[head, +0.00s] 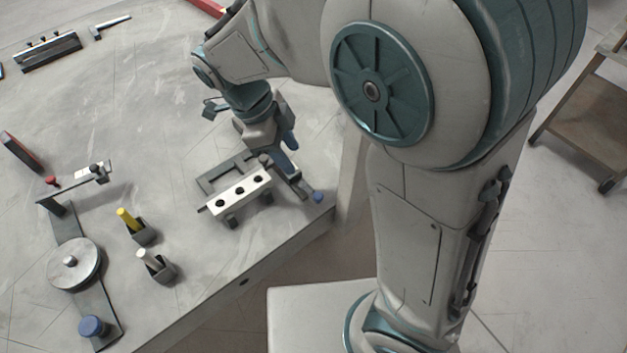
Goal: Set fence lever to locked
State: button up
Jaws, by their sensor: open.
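The fence fixture has a pale bar (240,193) with several dark round holes, set on a dark frame (222,172) near the table's front right edge. A dark arm ending in a blue knob (318,197) extends at the fixture's right end; it looks like the fence lever, but I see no lock marking. My gripper (281,156) points down at the right end of the fixture, above and left of the knob. Its fingers are open. They partly hide the lever's inner end, and I cannot tell whether they touch it.
To the left stand a yellow peg (126,219) and a white peg (146,258) in dark holders. A device with a round disc (74,263) and blue knob (93,327) lies farther left. The table edge is close on the right; the table's middle is clear.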

aim_at(318, 195)
jog(key=b+x, duration=0.1)
jog(key=x, duration=1.2)
jog(key=shift+f, duration=0.35)
grip_shut()
